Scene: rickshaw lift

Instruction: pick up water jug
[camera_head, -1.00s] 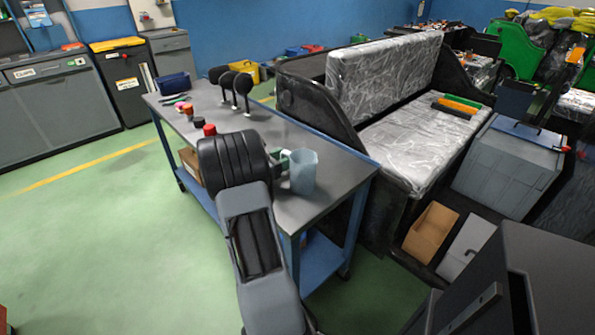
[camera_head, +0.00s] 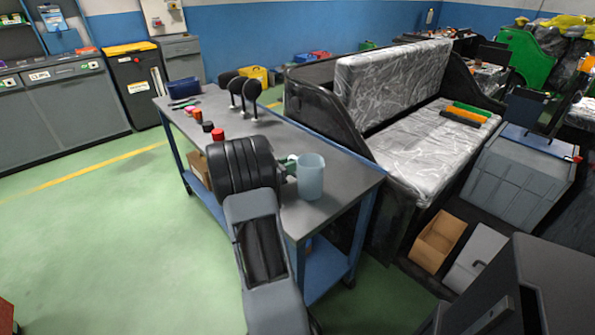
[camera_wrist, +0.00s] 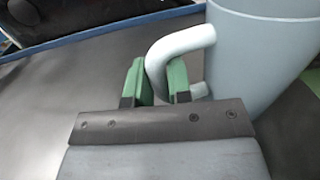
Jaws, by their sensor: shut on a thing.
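The water jug (camera_head: 311,178) is a pale blue-grey cup-like vessel, upright near the right end of the workbench (camera_head: 330,208). In the wrist view the jug (camera_wrist: 262,55) fills the upper right, with its light curved handle (camera_wrist: 180,42) towards my gripper. My gripper (camera_wrist: 160,78) has green fingers, one on each side of the handle, shut on it. In the head view my gripper (camera_head: 289,167) is mostly hidden behind my dark arm. I cannot tell whether the jug's base touches the bench top.
Black round-headed items (camera_head: 252,100) stand further back on the bench, with a red-topped item (camera_head: 218,134) and a dark blue case (camera_head: 183,87). A plastic-wrapped seat (camera_head: 425,140) is close behind the bench. Open green floor (camera_head: 90,230) lies to the left.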

